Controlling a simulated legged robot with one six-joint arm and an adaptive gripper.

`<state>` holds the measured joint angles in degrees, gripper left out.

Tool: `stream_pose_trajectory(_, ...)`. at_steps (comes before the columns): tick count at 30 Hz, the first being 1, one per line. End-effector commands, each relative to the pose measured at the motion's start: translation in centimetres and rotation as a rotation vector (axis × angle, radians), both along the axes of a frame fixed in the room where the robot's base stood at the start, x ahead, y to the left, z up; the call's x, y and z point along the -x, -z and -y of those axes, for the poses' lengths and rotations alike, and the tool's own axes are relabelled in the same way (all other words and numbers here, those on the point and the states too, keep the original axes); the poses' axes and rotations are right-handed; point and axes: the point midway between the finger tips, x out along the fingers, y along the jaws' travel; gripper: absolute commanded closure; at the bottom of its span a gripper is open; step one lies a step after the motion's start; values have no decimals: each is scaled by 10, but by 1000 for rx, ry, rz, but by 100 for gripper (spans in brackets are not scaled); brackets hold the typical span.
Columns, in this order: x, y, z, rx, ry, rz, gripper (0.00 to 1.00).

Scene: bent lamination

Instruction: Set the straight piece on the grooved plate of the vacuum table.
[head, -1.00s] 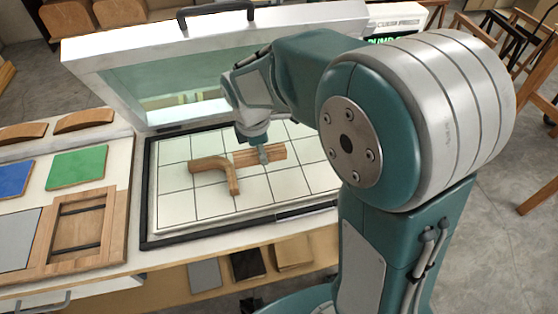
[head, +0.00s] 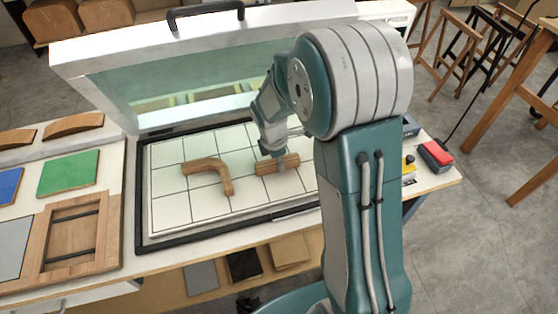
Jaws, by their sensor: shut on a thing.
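The grooved plate (head: 165,215) of the vacuum table is pale, marked with a dark grid and framed in black. The straight wooden piece (head: 268,169) is at the plate's right part, under my gripper (head: 280,166). My gripper is shut on it, and the fingers hide part of it. I cannot tell whether it touches the plate or is held just above. A curved wooden piece (head: 213,170) lies on the plate to its left, apart from it. The raised lid (head: 190,75) of the table stands open behind.
Left of the table are a green panel (head: 68,172), a blue panel (head: 9,187), a wooden frame (head: 70,236) and curved wooden blocks (head: 73,126). A red-topped box (head: 437,154) sits at the right edge. The plate's left and front squares are clear.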

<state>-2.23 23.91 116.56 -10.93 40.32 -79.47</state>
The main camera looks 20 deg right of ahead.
Motion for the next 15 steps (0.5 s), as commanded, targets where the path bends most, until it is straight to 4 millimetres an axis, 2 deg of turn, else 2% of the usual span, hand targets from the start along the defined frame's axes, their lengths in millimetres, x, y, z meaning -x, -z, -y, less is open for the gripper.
stream_pose_trajectory(6,0,1,0,0,0,0,100)
stream_pose_trajectory(7,0,1,0,0,1,1,52)
stream_pose_trajectory(9,0,1,0,-1,1,1,27)
stream_pose_trajectory(15,0,1,0,0,1,1,27)
